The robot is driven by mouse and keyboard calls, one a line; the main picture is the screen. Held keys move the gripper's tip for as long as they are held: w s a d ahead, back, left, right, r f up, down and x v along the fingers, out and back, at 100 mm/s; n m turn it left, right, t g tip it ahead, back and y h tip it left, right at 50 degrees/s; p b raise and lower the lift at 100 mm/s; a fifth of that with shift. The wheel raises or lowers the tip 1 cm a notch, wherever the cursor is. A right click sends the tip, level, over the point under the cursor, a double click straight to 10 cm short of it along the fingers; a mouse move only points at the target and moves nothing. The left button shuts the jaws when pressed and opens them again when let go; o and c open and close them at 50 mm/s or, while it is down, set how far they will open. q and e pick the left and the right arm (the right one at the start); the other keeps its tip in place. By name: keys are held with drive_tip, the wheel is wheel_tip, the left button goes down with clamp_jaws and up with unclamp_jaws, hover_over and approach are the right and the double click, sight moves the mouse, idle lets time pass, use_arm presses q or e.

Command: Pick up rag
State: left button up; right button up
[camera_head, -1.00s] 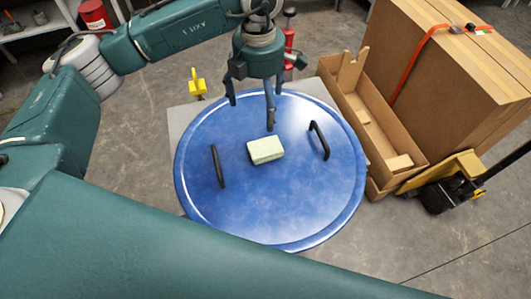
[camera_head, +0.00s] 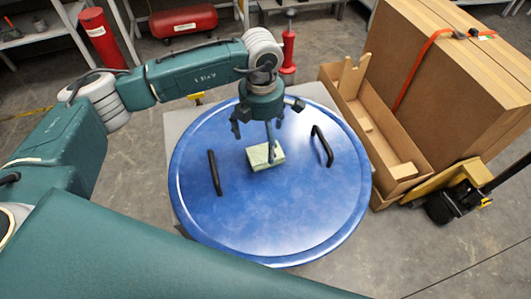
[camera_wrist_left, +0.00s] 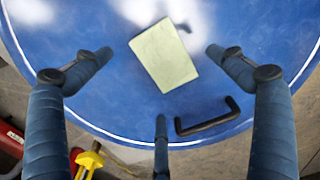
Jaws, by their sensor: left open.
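The rag (camera_head: 265,156) is a pale green, folded block lying on the round blue lid (camera_head: 235,225) between its two black handles. In the left wrist view the rag (camera_wrist_left: 164,55) lies ahead of the fingertips, with bare blue surface around it. My left gripper (camera_head: 262,140) points down just above and behind the rag, and one finger overlaps it in the head view. Its fingers are spread wide and hold nothing in the left wrist view (camera_wrist_left: 160,75). I cannot tell from the head view whether a finger touches the rag. My right gripper is not in view.
The black handles (camera_head: 214,173) and (camera_head: 322,146) stand up on either side of the rag. A large cardboard box (camera_head: 465,75) and a yellow pallet jack (camera_head: 445,180) stand at the right. Red cylinders (camera_head: 100,38) are at the back left.

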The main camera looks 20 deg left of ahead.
sight(264, 148)
use_arm(q)
drive_tip(key=f, duration=0.2)
drive_tip(key=f+p, duration=0.1)
drive_tip(key=f, duration=0.1)
drive_tip(key=shift+w+d+f, duration=0.1)
drive_tip(key=shift+w+d, duration=0.05)
drive_tip(key=shift+w, duration=0.05)
drive_tip(key=c, duration=1.2)
drive_tip(key=shift+o, duration=0.2)
